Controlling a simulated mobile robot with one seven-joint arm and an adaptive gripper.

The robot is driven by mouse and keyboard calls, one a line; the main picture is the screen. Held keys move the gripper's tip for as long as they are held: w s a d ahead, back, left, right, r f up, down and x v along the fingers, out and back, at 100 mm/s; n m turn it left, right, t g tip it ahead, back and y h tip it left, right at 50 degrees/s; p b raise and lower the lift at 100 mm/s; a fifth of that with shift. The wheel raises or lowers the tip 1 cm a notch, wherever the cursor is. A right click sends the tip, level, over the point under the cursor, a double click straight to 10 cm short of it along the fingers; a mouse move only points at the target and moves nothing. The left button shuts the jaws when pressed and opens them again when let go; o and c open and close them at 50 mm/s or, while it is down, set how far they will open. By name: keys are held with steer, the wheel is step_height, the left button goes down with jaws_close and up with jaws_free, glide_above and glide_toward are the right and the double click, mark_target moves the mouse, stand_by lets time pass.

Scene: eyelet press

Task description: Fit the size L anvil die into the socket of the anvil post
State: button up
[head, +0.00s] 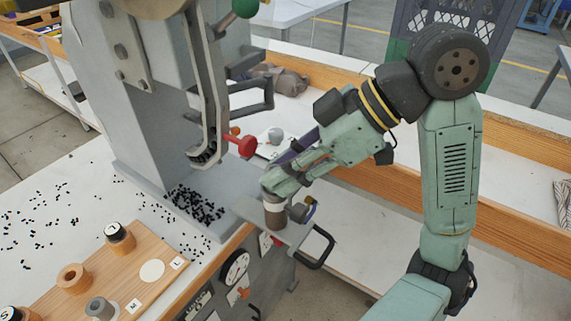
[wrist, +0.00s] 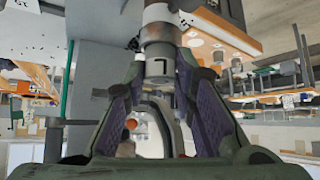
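The size L anvil die shows in the wrist view as a grey cylinder (wrist: 160,68) with a dark notch, between my fingertips. My gripper (head: 275,190) appears shut on it; in the head view the fingers mostly hide it. The anvil post (head: 275,214) is a short brownish upright directly below the gripper, on the press's bracket. In the wrist view, which is upside down, the post (wrist: 157,15) is in line with the die at the top of the picture. I cannot tell how deep the die sits in the socket.
The press column (head: 165,110) stands left of my gripper, with a red knob (head: 247,146) just above. A wooden die board (head: 120,272) at lower left holds several dies; its L place is empty. Small black eyelets (head: 195,205) lie scattered. A black handle (head: 318,250) sticks out nearby.

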steer(key=o, duration=0.5)
steer(key=shift+o, duration=0.2)
step_height(320, 180, up, 5)
steer(key=p, duration=0.4)
stand_by(0.3)
stand_by(0.8)
